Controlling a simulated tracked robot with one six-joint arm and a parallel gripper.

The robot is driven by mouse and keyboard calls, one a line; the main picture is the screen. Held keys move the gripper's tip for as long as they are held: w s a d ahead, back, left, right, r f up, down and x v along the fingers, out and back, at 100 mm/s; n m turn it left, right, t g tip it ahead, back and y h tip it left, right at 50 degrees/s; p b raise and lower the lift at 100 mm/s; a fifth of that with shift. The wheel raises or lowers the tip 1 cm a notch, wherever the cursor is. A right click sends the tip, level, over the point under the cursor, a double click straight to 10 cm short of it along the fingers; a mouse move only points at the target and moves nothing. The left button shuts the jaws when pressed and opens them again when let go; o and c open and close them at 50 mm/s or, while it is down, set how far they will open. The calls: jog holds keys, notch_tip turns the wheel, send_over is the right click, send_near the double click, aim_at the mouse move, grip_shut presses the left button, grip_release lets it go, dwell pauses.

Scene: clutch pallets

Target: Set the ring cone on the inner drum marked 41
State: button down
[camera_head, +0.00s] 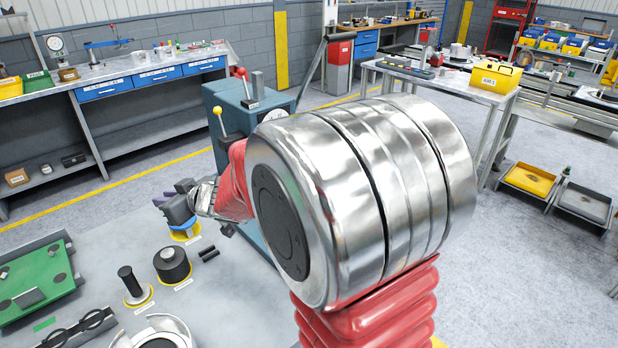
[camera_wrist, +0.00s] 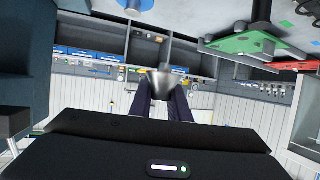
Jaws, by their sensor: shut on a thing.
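My gripper (camera_head: 168,199) reaches left over the grey worktable in the head view, above a stand with a yellow rim (camera_head: 186,234). In the wrist view its two dark fingers (camera_wrist: 165,90) are shut on a grey metallic tapered piece, which looks like the ring cone (camera_wrist: 168,83). The cone is hard to make out in the head view. A black stepped drum (camera_head: 172,264) stands upright on a yellow-rimmed base nearer the camera, apart from my gripper. Small labels lie beside the stands. I cannot read a 41 on any of them, so the marked drum is unclear.
A dark post (camera_head: 132,283) stands on another yellow-rimmed base. A silver ring part (camera_head: 160,332) sits at the table's front. A green board (camera_head: 34,282) lies at the left. A blue-grey machine with levers (camera_head: 232,112) rises behind my arm, which hides the table's right part.

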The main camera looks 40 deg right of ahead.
jog(key=s+d+m+h, duration=0.1)
jog(key=s+d, duration=0.4)
jog(key=d, duration=0.5)
jog(key=s+d+m+h, duration=0.2)
jog(key=s+d, duration=0.2)
jog(key=d, duration=0.7)
jog(key=s+d+m+h, duration=0.1)
jog(key=s+d, duration=0.4)
jog(key=d, duration=0.6)
jog(key=shift+s+d+f+t+h, duration=0.2)
jog(key=shift+s+f+t+h, duration=0.15)
jog(key=shift+h, duration=0.25)
jog(key=shift+f, duration=0.1)
jog(key=shift+f, duration=3.4)
jog(key=shift+f, duration=0.25)
jog(key=c, duration=1.6)
grip_release()
jog(key=shift+r, duration=4.5)
